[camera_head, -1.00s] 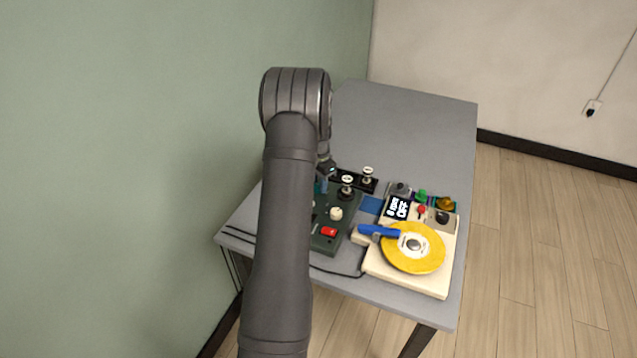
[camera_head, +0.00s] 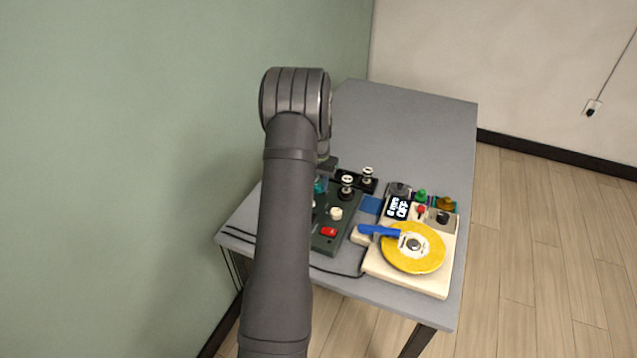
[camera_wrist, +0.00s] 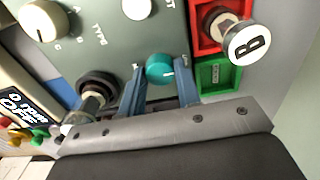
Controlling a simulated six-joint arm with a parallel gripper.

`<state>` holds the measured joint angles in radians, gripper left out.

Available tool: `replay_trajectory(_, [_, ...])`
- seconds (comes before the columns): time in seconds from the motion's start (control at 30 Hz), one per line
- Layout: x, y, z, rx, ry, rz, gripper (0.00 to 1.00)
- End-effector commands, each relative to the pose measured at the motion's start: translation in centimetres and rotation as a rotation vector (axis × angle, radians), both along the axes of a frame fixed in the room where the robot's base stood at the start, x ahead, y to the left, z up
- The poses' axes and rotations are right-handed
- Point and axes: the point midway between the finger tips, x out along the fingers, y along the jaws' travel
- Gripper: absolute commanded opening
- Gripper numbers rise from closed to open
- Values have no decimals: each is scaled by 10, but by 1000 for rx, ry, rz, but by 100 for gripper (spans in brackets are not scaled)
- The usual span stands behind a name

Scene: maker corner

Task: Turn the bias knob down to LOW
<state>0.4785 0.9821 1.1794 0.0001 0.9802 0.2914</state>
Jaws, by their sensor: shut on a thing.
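The bias knob is most likely the teal round knob (camera_wrist: 160,66) on the grey-green panel (camera_wrist: 90,40) in the wrist view. It has a white pointer line that points roughly right in that view. My gripper (camera_wrist: 160,75) has its two blue fingers on either side of the knob, shut on it. Small lettering sits near both fingers, but I cannot read it surely. In the head view a bit of the teal knob (camera_head: 320,186) shows beside my arm, which hides the rest of the gripper and the panel's left part.
A black-and-white post (camera_wrist: 92,92) stands close left of the fingers. A post marked B (camera_wrist: 248,42) stands in a red tray to the right. A cream knob (camera_head: 336,213) and red switch (camera_head: 329,231) are on the panel. A yellow disc (camera_head: 430,258) lies at right.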

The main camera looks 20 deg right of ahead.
Motion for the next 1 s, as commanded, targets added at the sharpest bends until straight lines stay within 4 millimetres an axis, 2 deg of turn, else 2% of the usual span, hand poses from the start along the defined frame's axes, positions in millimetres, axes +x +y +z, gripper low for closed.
replay_trajectory(0.23, [0,0,0,-1,-1,1,7])
replay_trajectory(0.27, [0,0,0,-1,-1,1,34])
replay_trajectory(0.37, [0,0,0,-1,-1,0,52])
replay_trajectory(0.63, [0,0,1,-1,-1,0,52])
replay_trajectory(0.77, [1,0,9,-1,-1,0,52])
replay_trajectory(0.87, [1,0,25,-2,-4,0,52])
replay_trajectory(1.0, [1,-1,57,-3,-6,0,52])
